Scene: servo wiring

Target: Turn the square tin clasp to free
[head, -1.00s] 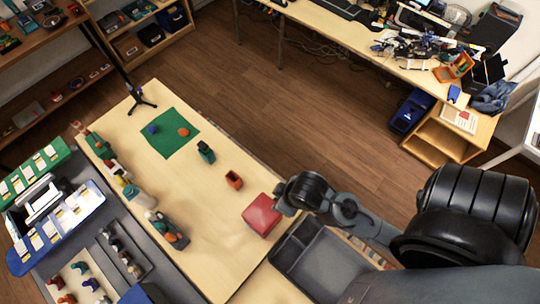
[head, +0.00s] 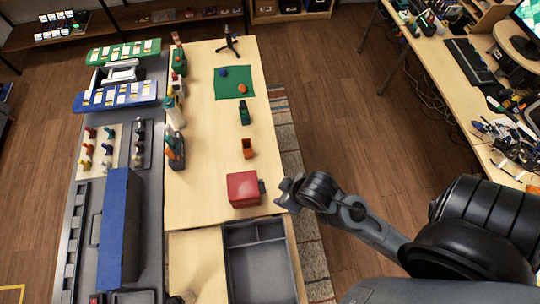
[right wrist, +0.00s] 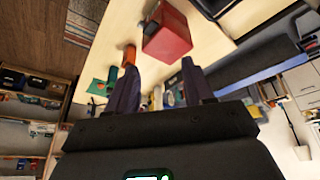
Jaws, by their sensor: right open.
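The square tin (head: 243,189) is a red box on the pale table, near its right edge. A small dark clasp (head: 262,186) sticks out from its right side. My right gripper (head: 287,190) is just right of the clasp, apart from it. In the right wrist view the tin (right wrist: 168,36) lies beyond the fingertips, with the dark clasp (right wrist: 151,27) on its left side. The open right gripper (right wrist: 157,66) has nothing between its two fingers. My left gripper is not in view.
A grey divided tray (head: 260,262) stands below the tin. An orange open box (head: 247,149) and a dark green item (head: 244,113) stand beyond it. A green mat (head: 235,83) lies farther back. Bottles line the left edge. The table left of the tin is clear.

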